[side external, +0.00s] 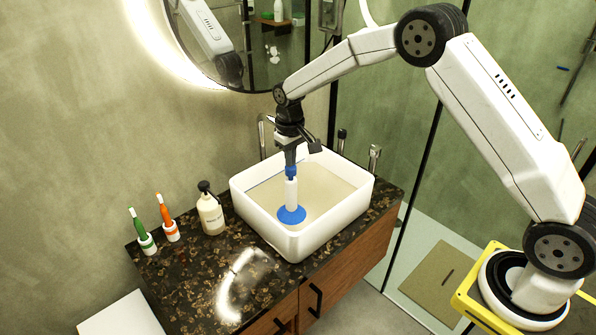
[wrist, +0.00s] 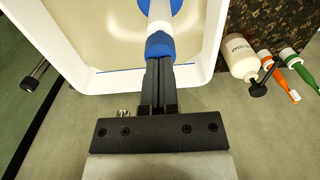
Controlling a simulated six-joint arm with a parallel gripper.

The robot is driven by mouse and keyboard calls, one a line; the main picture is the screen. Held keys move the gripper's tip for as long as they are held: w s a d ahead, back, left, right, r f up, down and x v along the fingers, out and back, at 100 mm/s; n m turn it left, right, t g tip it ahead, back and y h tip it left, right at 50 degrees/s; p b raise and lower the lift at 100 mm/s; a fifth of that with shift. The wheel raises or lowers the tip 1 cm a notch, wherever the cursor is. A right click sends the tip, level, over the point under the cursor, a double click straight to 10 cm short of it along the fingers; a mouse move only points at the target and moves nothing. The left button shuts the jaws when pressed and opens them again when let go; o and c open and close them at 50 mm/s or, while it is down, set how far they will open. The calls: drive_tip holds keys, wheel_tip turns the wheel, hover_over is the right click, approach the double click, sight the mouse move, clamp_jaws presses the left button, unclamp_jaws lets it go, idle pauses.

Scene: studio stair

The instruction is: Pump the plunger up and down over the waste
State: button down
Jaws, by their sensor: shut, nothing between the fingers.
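The plunger (side external: 291,195) stands upright in the white sink (side external: 245,203), its blue cup down in the basin and its white handle topped by a blue end. The wrist view shows the plunger's blue end (wrist: 159,46) right at my fingertips. My gripper (side external: 290,164) points down over the basin, directly above the handle top. In the wrist view my gripper (wrist: 158,62) has its fingers together with nothing between them. Whether the tips touch the blue end I cannot tell. The waste is not visible; the cup may cover it.
A tap (side external: 262,135) rises behind the sink. A round mirror (side external: 270,60) hangs above.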

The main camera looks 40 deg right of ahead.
drive_tip(key=shift+r, duration=1.5)
wheel_tip(320, 180, up, 6)
idle(0.5)
drive_tip(key=shift+s, duration=0.15)
drive_tip(key=s+f+t, duration=0.1)
drive_tip(key=s+f, duration=0.1)
drive_tip(key=s, duration=1.1)
drive_tip(key=s+f+t, duration=0.1)
drive_tip(key=s+f, duration=0.1)
drive_tip(key=s, duration=1.1)
drive_tip(key=shift+f+t, duration=0.25)
drive_tip(key=shift+t, duration=0.05)
